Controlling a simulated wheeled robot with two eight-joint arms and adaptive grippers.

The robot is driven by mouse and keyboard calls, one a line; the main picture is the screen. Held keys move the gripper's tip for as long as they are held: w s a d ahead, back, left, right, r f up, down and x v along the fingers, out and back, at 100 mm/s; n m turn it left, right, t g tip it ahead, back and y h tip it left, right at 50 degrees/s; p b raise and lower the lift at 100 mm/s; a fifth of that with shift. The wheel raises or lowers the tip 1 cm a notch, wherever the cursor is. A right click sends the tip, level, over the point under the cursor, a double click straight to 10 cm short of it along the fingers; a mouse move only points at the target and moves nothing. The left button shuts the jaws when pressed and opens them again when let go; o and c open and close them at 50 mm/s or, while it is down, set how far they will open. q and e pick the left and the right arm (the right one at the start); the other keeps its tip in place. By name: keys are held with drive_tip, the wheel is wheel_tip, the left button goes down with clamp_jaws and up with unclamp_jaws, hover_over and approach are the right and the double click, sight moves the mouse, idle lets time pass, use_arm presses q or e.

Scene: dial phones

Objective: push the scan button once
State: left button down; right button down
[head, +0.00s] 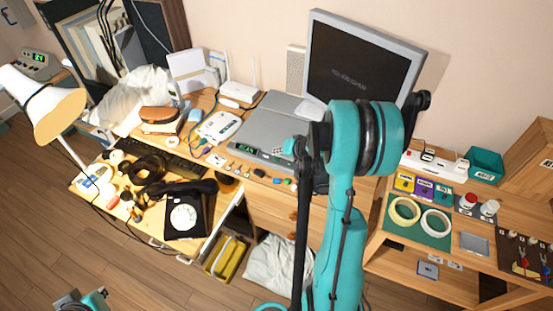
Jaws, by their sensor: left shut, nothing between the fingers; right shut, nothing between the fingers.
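A flat grey scanner-like machine (262,128) lies on the desk with a green-lit display (246,150) on its front edge. The scan button cannot be picked out at this size, and my arm covers the machine's right end. My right gripper (289,147) is shut and empty, over the front right part of the machine; I cannot tell whether it touches it. My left gripper (80,300) is shut and empty, low at the bottom left over the floor, partly cut off by the frame edge.
Several small coloured pieces (276,180) lie along the desk's front edge. A monitor (350,65) rises behind. A side table (460,265) with tape rolls (436,223) stands right.

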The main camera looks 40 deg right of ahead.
sight(278, 160)
drive_tip(key=shift+r+p, duration=1.65)
drive_tip(key=shift+r, duration=0.8)
drive_tip(key=s+a+r+n+g, duration=0.15)
drive_tip(key=a+r, duration=0.25)
drive_tip(key=a, duration=0.4)
drive_tip(key=s+a+r+n, duration=0.2)
drive_tip(key=a+r, duration=0.2)
drive_tip(key=a, duration=0.3)
drive_tip(key=s+a+r+n, duration=0.3)
drive_tip(key=s+a+n, duration=0.2)
drive_tip(key=s+a, duration=0.6)
drive_tip(key=shift+s+a, duration=0.4)
drive_tip(key=shift+s, duration=0.65)
drive_tip(key=shift+g, duration=0.25)
idle(1.6)
